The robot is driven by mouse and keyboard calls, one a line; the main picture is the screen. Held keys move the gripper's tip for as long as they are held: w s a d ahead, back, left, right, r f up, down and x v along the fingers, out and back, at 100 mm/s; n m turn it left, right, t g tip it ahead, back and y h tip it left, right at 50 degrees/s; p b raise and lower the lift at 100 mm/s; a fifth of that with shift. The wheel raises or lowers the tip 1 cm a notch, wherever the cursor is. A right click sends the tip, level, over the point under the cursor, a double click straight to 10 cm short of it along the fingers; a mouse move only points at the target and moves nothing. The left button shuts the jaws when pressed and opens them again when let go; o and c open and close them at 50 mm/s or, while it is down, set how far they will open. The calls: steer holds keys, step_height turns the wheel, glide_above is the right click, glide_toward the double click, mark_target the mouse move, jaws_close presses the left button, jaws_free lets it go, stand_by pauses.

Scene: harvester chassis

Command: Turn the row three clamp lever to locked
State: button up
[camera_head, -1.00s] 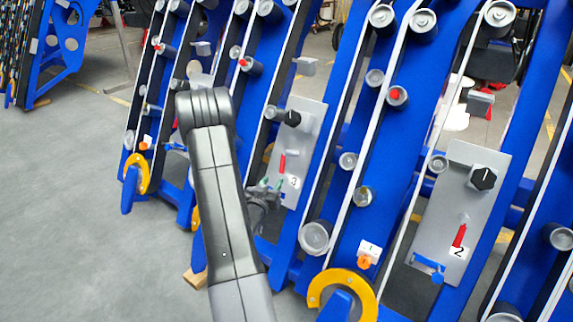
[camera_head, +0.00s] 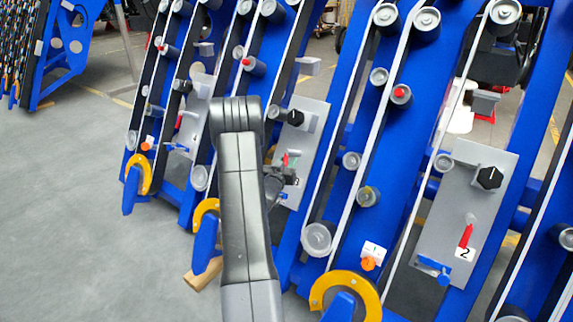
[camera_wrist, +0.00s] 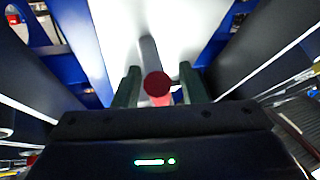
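The row three clamp lever (camera_head: 285,159) is a small red handle on a grey plate (camera_head: 313,112), below a black knob. A label (camera_head: 290,181) below it is partly covered by my gripper; its digit is hard to read now. In the wrist view the lever's round red end (camera_wrist: 157,84) sits between the two greenish fingers of my gripper (camera_wrist: 158,75). The fingers are apart, with a gap visible on each side of the red end. In the head view my gripper (camera_head: 284,166) is at the lever, partly hidden behind my arm.
A second grey plate (camera_head: 488,160) at the right carries a red lever (camera_head: 466,236) and label 2. Blue slanted frames with rollers and white strips surround the plates. A yellow hook (camera_head: 345,282) is in front, low down. Open grey floor (camera_head: 80,220) lies at the left.

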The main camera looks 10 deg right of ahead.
steer(key=shift+c, duration=0.2)
jaws_close()
steer(key=shift+w+a+m+g+h+b, duration=0.15)
steer(key=shift+m+h+b, duration=0.3)
steer(key=shift+m, duration=0.3)
steer(key=shift+w+a+m+g+h+b, duration=0.1)
steer(key=shift+m+g+h+b, duration=0.1)
steer(key=shift+m+h+b, duration=0.4)
steer(key=shift+w+a+m+g+h+b, duration=0.2)
steer(key=shift+m+h, duration=0.15)
steer(key=shift+m, duration=0.5)
steer(key=shift+o, duration=0.2)
jaws_free()
